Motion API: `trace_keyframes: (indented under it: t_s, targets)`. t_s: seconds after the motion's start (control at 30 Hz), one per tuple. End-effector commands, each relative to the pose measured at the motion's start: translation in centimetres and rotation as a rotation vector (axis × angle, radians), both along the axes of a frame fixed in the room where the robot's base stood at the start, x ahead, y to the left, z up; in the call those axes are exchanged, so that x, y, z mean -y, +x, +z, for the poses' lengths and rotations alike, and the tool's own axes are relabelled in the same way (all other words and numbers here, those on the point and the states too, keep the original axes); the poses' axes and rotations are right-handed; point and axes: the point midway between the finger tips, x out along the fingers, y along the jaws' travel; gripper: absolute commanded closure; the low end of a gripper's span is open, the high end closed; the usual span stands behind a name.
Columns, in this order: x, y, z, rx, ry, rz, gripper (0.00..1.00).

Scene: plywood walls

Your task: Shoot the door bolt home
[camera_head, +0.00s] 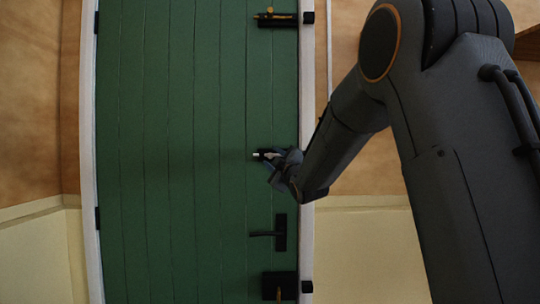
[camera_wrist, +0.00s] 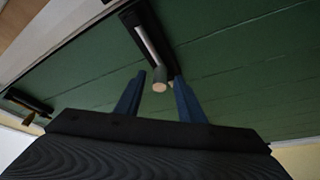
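The green door (camera_head: 180,150) appears shut in its white frame. A bolt (camera_head: 262,155) with a black plate is on the door's right side at mid height. The wrist view shows its silver rod (camera_wrist: 148,38) and a grey knob (camera_wrist: 160,80) with a pale end pointing towards the camera. My gripper (camera_head: 274,163) is at this bolt, partly covering it in the head view. In the wrist view my gripper's blue fingers (camera_wrist: 158,88) stand apart, open, with the knob between them. I cannot tell whether either finger touches it. The bolt's keeper is not clearly seen.
A second black bolt (camera_head: 275,18) with brass parts is at the door's top right. A black lever handle (camera_head: 279,233) and a black lock box (camera_head: 279,286) are below my gripper. Plywood walls flank the door.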

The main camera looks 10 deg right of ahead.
Motion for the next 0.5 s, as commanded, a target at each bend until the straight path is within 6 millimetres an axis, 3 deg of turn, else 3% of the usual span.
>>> trace_keyframes:
  t_s: [0.2,0.5]
  targets:
    - [-0.3,2.5,0.6,-0.001,0.001,-0.001,0.64]
    - [-0.4,3.2,0.7,-0.001,0.001,-0.001,0.64]
